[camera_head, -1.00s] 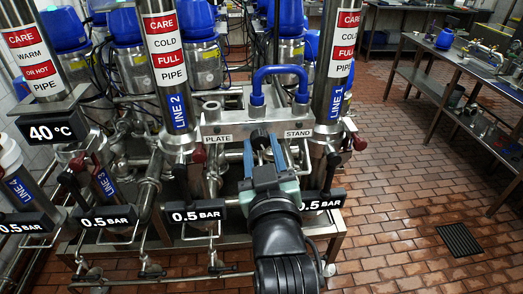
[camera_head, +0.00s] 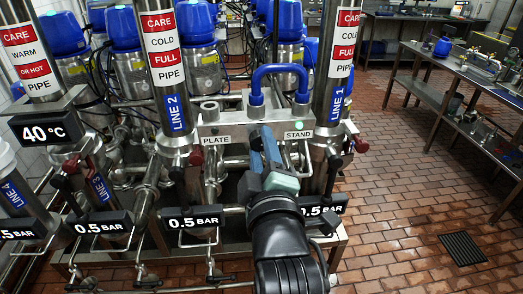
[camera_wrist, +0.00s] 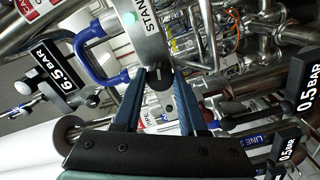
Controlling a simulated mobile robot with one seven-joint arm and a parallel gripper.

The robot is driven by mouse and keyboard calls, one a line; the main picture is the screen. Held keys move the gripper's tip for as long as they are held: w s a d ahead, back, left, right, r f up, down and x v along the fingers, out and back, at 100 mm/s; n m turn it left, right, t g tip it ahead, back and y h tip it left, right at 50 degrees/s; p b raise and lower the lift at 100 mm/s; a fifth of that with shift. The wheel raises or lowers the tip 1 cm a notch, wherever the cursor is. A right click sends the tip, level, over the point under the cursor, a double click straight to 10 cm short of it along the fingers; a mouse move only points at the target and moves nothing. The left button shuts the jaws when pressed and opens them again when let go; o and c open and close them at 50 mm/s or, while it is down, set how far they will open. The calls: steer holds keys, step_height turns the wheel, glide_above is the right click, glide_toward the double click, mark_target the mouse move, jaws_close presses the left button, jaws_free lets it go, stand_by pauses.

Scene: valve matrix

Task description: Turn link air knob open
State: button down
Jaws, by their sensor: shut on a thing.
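The link air knob (camera_wrist: 158,101) is a small black knob on the metal link block (camera_wrist: 150,45), below the STAND label in the wrist view. My gripper (camera_wrist: 160,88) has its two blue fingers on either side of the knob and is shut on it. In the head view my gripper (camera_head: 264,140) reaches the front of the link block (camera_head: 232,127), between the PLATE and STAND labels, and hides the knob there. The blue U-shaped link pipe (camera_head: 278,72) rises from the block. It also shows in the wrist view (camera_wrist: 98,52).
The LINE 2 pipe (camera_head: 165,60) and LINE 1 pipe (camera_head: 337,70) stand close on both sides. Pressure displays (camera_head: 193,221) and thin pipes crowd the space below. A metal bench (camera_head: 470,70) stands at the right, with open tiled floor (camera_head: 395,180) before it.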

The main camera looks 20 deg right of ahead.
steer(key=shift+n, duration=1.2)
steer(key=c, duration=0.5)
jaws_free()
steer(key=shift+o, duration=0.2)
steer(key=shift+f, duration=0.1)
